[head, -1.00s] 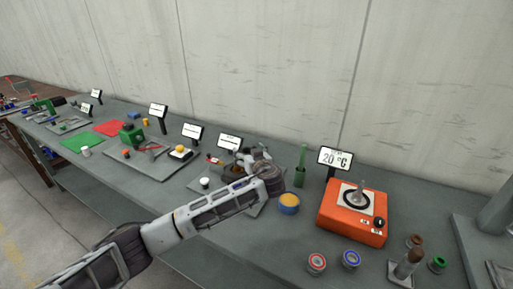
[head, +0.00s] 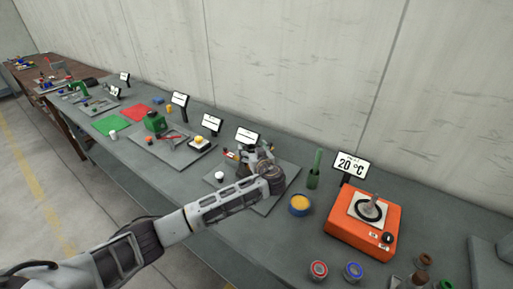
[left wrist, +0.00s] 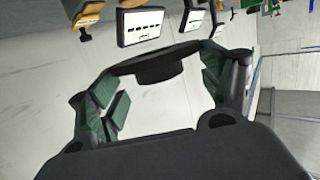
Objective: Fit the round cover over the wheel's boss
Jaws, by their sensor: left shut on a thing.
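My left gripper (head: 268,172) is over the grey board (head: 285,190) in the middle of the bench. In the left wrist view the green-padded fingers of my left gripper (left wrist: 162,84) stand apart, with a dark, flat, rounded piece between them, apparently the round cover (left wrist: 158,68). A short dark cylinder shows on its near side. In the head view the gripper hides this piece. I cannot make out the wheel or its boss in either view; my gripper covers part of that board. My right gripper is not in view.
A blue bowl with yellow contents (head: 300,204), a green holder (head: 314,172) and an orange heater (head: 362,225) stand right of the gripper. A white-topped knob (head: 219,176) stands left of it. Small signs (head: 247,138) line the back.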

